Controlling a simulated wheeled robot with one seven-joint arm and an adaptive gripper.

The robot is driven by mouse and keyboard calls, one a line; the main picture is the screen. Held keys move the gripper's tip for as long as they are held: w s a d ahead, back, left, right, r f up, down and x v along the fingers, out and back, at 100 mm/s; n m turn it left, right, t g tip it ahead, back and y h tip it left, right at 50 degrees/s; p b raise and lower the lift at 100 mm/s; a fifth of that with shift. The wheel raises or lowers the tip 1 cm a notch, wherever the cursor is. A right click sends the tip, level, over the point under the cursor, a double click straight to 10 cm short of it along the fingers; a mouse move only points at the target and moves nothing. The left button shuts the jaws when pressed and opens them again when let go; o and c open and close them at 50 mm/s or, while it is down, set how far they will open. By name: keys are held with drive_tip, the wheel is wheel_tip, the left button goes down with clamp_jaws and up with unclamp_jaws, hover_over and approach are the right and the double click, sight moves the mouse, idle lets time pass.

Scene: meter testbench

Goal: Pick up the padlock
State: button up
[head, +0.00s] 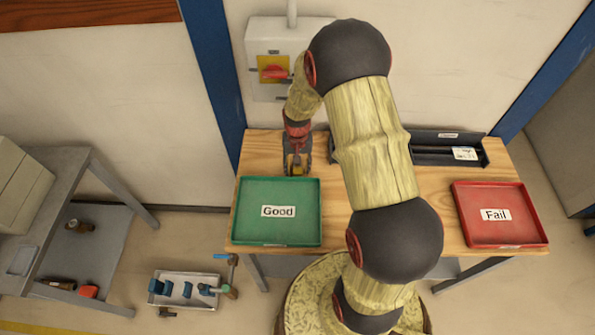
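My gripper (297,165) points down over the wooden table, just behind the back edge of the green tray and below the wall box. A small brass-yellow thing (295,161), which may be the padlock, shows between its dark fingers. It is too small and too covered to tell whether the fingers touch it or are apart from it. No other padlock can be made out.
The green "Good" tray (309,225) and red "Fail" tray (524,224) look empty. A wall box (260,45) with a red handle (275,72) stands behind the gripper. A dark long tray (430,155) lies at the back right. My arm hides the table's middle.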

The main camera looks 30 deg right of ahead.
drive_tip(key=c, duration=1)
clamp_jaws()
drive_tip(key=shift+r, duration=0.8)
drive_tip(key=s+r+p, duration=0.2)
drive_tip(key=s+r, duration=0.9)
drive_tip(key=s, duration=0.3)
drive_tip(key=shift+a+r+p, duration=0.25)
drive_tip(key=shift+a+p, duration=0.1)
drive_tip(key=shift+p, duration=0.05)
